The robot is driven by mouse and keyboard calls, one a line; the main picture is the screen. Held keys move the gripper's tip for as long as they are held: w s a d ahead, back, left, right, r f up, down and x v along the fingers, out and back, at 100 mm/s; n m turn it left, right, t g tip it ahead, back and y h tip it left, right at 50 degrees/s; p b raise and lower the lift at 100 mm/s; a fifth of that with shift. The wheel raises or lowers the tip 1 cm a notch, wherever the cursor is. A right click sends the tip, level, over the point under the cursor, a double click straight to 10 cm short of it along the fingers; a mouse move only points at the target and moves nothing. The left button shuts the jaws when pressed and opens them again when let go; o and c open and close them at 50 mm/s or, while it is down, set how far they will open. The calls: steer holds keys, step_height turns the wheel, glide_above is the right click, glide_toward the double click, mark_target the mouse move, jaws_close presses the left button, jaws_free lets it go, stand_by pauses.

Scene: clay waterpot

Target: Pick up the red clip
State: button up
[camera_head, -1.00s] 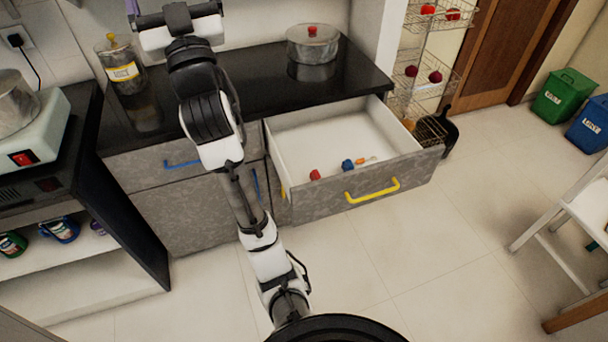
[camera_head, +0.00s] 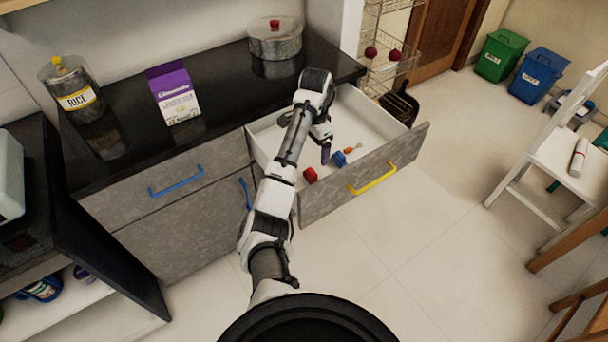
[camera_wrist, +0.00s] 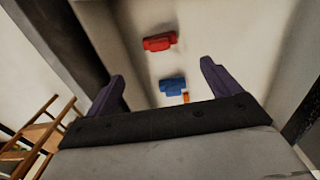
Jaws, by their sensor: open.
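The red clip (camera_head: 310,175) lies in the open drawer (camera_head: 400,152), near its front left corner. In the wrist view the red clip (camera_wrist: 160,42) lies beyond my fingertips, with the blue clip (camera_wrist: 172,86) nearer and between the fingers. In the head view the blue clip (camera_head: 339,159) is right of the red one, beside a small orange item (camera_head: 352,149). My gripper (camera_head: 326,153) is over the drawer, close to the blue clip, and its two purple fingers (camera_wrist: 162,80) are apart and empty. My wrist hides part of the drawer's inside.
A purple and white carton (camera_head: 174,95), a rice jar (camera_head: 75,92) and a lidded pot (camera_head: 275,42) stand on the black counter. The drawer's front with its yellow handle (camera_head: 372,180) and side walls bound the space. A white chair (camera_head: 555,150) stands at right.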

mark_target(312, 171)
step_height(312, 171, down, 7)
steer(key=shift+d+f+b, duration=0.1)
steer(key=shift+f+b, duration=0.05)
steer(key=shift+b, duration=0.5)
steer(key=shift+s+f+p, duration=0.1)
steer(key=shift+f+p, duration=0.65)
steer(key=shift+f, duration=2.4)
steer(key=c, duration=1)
steer(key=shift+c, duration=0.2)
steer(key=shift+r, duration=0.15)
